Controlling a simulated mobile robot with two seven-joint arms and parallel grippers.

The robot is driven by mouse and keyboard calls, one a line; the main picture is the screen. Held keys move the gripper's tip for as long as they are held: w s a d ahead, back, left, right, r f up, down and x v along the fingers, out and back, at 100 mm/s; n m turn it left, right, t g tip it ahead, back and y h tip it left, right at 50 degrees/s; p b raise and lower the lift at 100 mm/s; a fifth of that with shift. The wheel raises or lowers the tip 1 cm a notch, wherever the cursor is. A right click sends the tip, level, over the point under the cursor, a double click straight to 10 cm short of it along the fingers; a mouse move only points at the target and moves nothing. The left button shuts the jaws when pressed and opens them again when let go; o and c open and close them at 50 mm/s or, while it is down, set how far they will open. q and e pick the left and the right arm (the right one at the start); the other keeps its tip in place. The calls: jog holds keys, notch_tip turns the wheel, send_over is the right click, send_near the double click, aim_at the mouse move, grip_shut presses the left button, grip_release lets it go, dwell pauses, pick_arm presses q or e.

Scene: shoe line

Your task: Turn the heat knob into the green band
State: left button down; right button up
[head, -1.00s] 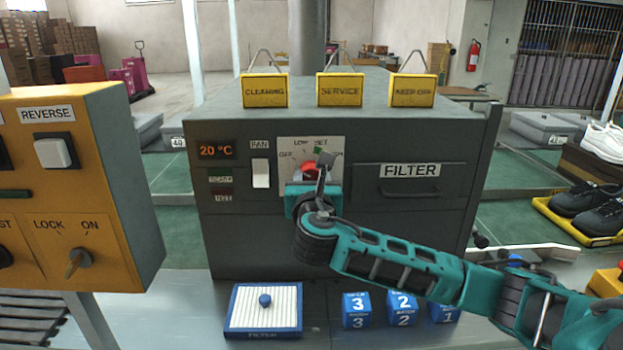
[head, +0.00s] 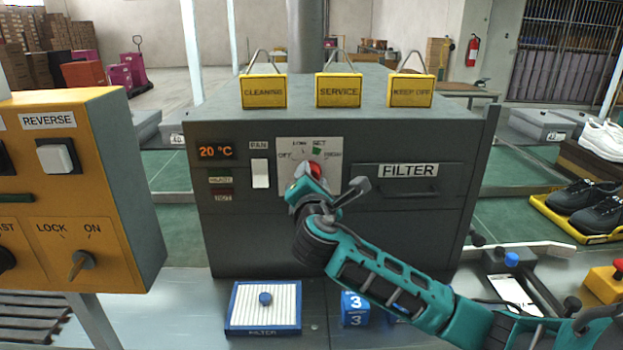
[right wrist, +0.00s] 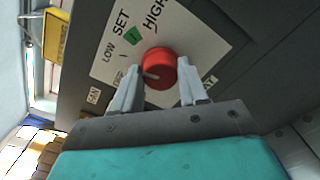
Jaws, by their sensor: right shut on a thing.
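The red heat knob (head: 315,168) sits on a white dial plate (head: 327,150) on the grey heater cabinet. My right gripper (head: 311,177) is at the plate, shut on the knob. In the right wrist view, the red knob (right wrist: 158,66) is between the two fingertips (right wrist: 157,84). A short grey mark shows on the knob's face, on the side away from HIGH. The green band (right wrist: 131,36) lies under SET, between LOW and HIGH; it also shows in the head view (head: 317,150). OFF is partly covered by a finger. My left gripper is not in view.
A display (head: 215,152) reads 20 °C. A white FAN switch (head: 260,173) is left of the dial, and a FILTER drawer (head: 408,176) is right of it. A blue-framed filter (head: 263,331) and blue numbered blocks (head: 355,308) lie below. An orange control box (head: 128,180) stands left.

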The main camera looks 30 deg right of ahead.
jog(key=m, duration=0.6)
jog(key=shift+f+b, duration=0.2)
jog(key=shift+b, duration=0.15)
jog(key=shift+m, duration=0.3)
jog(key=o, duration=1)
jog(key=v, duration=1.3)
jog(key=shift+w+f, duration=0.1)
